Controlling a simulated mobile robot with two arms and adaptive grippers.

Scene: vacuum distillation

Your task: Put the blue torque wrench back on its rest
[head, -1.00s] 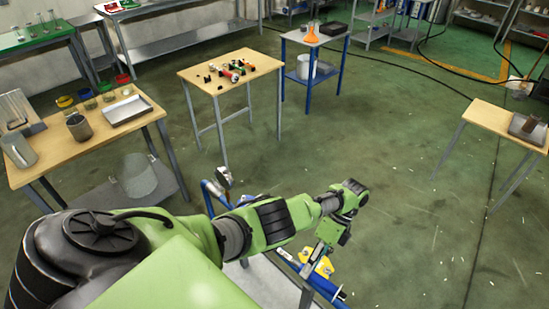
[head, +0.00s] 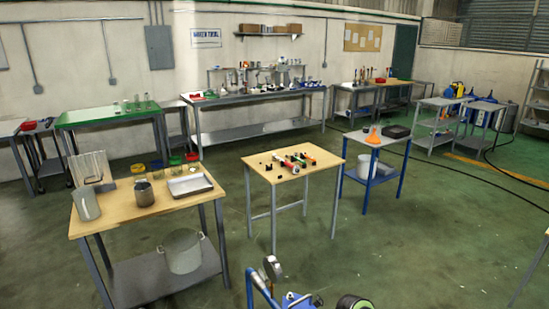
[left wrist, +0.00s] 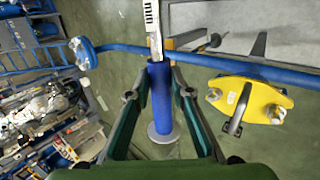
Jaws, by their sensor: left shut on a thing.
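The blue torque wrench (left wrist: 160,88) is in the left wrist view, with a blue grip and a flat silver shaft that runs out of the top edge. My left gripper (left wrist: 159,95) is shut on the blue grip, one finger on each side. A round grey disc shows just below the grip's end. The wrench's head is out of the frame. I cannot make out the wrench's rest for certain. My right gripper is not in view.
A blue bar (left wrist: 225,62) crosses behind the wrench, beside a yellow plate (left wrist: 248,103) with a metal handle. In the head view, a wooden table (head: 262,174) holds small coloured parts; another (head: 110,212) holds metal vessels. Green floor (head: 430,230) is clear at right.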

